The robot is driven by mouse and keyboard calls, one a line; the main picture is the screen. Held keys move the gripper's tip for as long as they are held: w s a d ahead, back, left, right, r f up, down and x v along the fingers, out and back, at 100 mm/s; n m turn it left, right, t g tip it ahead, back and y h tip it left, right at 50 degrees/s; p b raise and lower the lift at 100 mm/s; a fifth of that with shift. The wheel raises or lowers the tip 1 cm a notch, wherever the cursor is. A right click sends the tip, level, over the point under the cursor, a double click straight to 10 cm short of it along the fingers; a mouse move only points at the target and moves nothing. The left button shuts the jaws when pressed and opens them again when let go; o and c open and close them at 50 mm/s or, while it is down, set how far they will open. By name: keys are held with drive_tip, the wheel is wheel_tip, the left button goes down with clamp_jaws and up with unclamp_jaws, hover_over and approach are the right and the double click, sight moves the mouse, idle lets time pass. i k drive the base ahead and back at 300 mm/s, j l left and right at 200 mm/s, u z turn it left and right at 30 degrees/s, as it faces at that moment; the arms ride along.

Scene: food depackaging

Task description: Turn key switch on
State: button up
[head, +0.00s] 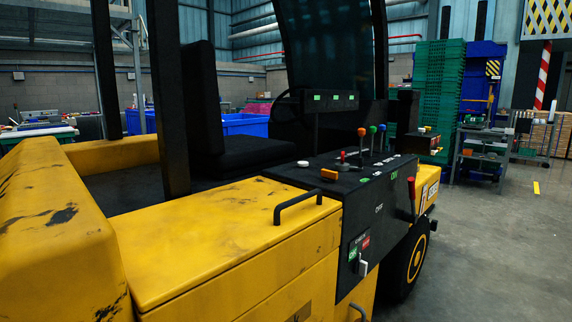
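A yellow forklift-like vehicle (215,225) fills the left and middle of the head view. On the side of its black control console (345,220) is a pale switch handle (363,266), below a green label (353,254) and a red label (366,242). It may be the key switch, but its shape is too small to confirm, and I cannot tell its position. My gripper is not in view.
Stacked green crates (435,90) and a grey cart (480,150) stand behind. The floor (490,250) at right is clear.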

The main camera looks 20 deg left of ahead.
sight(346, 167)
drive_tip(key=i+l+u, duration=0.35)
drive_tip(key=l+u, duration=0.15)
drive_tip(key=i+l+u, duration=0.25)
drive_tip(key=l+u, duration=0.25)
drive_tip(key=l, duration=0.15)
drive_tip(key=i+l+u, duration=0.1)
drive_tip(key=l+u, duration=0.15)
drive_tip(key=i+j+z, duration=0.15)
drive_tip(key=i+j, duration=0.05)
drive_tip(key=i, duration=0.05)
